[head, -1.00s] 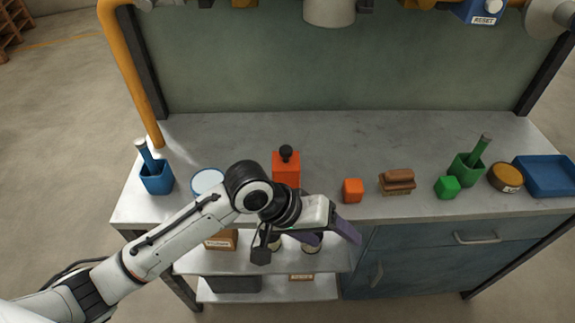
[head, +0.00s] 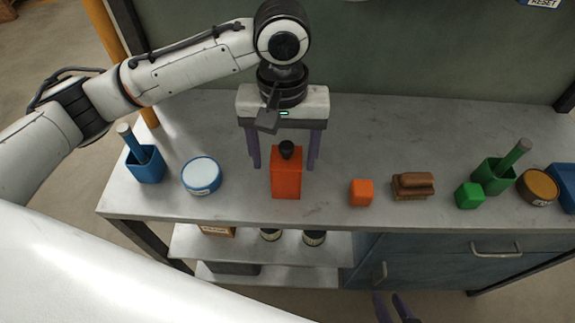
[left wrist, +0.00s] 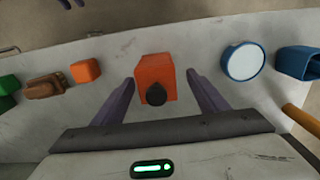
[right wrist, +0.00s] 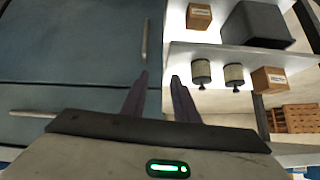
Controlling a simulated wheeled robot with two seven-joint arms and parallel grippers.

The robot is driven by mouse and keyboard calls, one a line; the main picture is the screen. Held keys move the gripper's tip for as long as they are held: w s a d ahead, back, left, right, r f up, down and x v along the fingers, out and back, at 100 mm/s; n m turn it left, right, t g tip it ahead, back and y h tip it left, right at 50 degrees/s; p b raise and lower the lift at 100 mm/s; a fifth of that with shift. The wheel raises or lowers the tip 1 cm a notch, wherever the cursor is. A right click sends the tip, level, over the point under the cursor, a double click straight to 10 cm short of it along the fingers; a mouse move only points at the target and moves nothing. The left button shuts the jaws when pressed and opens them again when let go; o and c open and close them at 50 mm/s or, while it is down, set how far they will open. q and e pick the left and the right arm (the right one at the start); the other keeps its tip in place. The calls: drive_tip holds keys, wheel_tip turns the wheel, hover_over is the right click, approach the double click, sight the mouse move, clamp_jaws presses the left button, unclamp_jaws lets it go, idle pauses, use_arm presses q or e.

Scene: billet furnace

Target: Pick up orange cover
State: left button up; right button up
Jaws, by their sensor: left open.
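The orange cover (head: 286,182) is an upright orange block with a black knob (head: 287,149) on top, standing on the grey workbench (head: 235,130). It also shows in the left wrist view (left wrist: 155,68). My left gripper (head: 284,166) is open above the cover, pointing down, with one purple finger on each side. In the left wrist view the cover and knob lie between the fingers, with gaps on both sides. My right gripper (right wrist: 159,75) is open and empty, low in front of the bench's blue cabinet (right wrist: 75,50). Its fingertips show at the head view's bottom edge (head: 388,295).
A small orange cube (head: 361,193) and a brown brush (head: 412,186) stand right of the cover. A round blue-and-white tin (head: 201,175) and a blue holder (head: 146,168) stand left. A green cube (head: 468,196) and green holder (head: 491,176) are further right.

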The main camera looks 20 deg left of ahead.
sight(286, 174)
use_arm(q)
drive_tip(key=f, duration=0.3)
drive_tip(key=f+b, duration=0.1)
drive_tip(key=f, duration=0.2)
drive_tip(key=shift+w+d+f, duration=0.15)
drive_tip(key=shift+d, duration=0.05)
drive_tip(key=c, duration=1.3)
